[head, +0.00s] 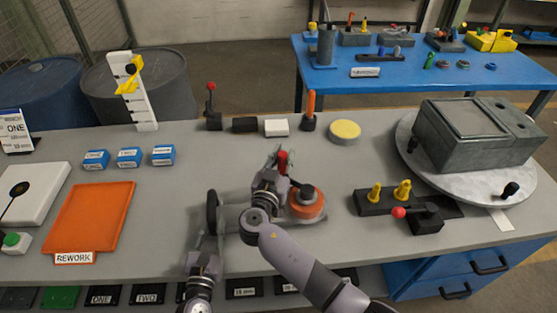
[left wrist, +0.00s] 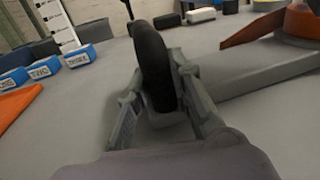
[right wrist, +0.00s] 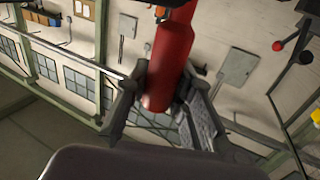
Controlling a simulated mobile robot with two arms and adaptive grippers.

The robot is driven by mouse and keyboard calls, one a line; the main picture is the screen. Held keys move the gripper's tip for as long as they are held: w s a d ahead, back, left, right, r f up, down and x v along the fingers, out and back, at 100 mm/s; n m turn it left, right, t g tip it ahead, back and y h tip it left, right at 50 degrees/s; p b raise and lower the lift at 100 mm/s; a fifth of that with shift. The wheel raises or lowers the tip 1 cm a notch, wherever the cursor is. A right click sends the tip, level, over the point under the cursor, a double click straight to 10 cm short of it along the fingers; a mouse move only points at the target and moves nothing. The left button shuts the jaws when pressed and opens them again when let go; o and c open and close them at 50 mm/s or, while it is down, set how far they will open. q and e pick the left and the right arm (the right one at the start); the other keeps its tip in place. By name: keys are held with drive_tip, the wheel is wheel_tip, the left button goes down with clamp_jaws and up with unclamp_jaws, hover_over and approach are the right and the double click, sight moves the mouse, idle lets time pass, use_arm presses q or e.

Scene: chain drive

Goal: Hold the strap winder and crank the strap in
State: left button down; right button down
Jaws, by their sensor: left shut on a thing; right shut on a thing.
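The strap winder has a black upright grip (head: 211,205) at its left end and an orange drum (head: 311,203) at its right. In the left wrist view its grey frame (left wrist: 262,74) runs from the black grip (left wrist: 152,55) to the drum (left wrist: 302,22). My left gripper (head: 211,238) is shut on the black grip, one finger on each side. My right gripper (head: 277,168) is shut on the red crank handle (head: 284,160), which also shows between its fingers in the right wrist view (right wrist: 170,60). My right wrist and arm hide much of the frame and crank.
An orange tray (head: 92,220) and several blue boxes (head: 129,157) are to the left. A black fixture with yellow pegs (head: 375,205) and a round turntable with a grey box (head: 470,180) are to the right. The bench between tray and winder is clear.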

drive_tip(key=shift+w+d, duration=0.45)
drive_tip(key=shift+d, duration=0.4)
drive_tip(key=shift+w+d+m+g+h, duration=0.25)
drive_tip(key=shift+d+m+g+h, duration=0.15)
drive_tip(key=shift+m+h, duration=0.45)
idle(1.5)
idle(1.0)
drive_tip(key=c, duration=1.4)
unclamp_jaws()
drive_tip(key=shift+o, duration=0.2)
drive_tip(key=shift+a, duration=0.1)
drive_tip(key=shift+n, duration=0.35)
